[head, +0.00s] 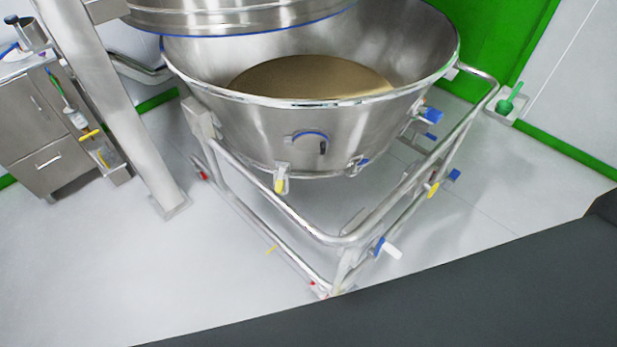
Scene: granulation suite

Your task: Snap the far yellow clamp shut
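A steel bowl (260,128) holding tan powder (312,78) sits in a tubular frame. A yellow-handled clamp (280,185) hangs down at the bowl's lower front left. Another yellow piece (433,190) is on the frame's right side, near a blue piece (454,175). I cannot tell which is the far clamp, nor whether any clamp is open or shut. Neither of my grippers is in view.
The trolley frame (285,208) surrounds the bowl, with a blue-and-white lever (388,248) at its front corner. A steel lid-like part (235,18) hangs above. A column (105,100) and steel cabinet (40,125) stand left. Floor (130,270) at left is clear.

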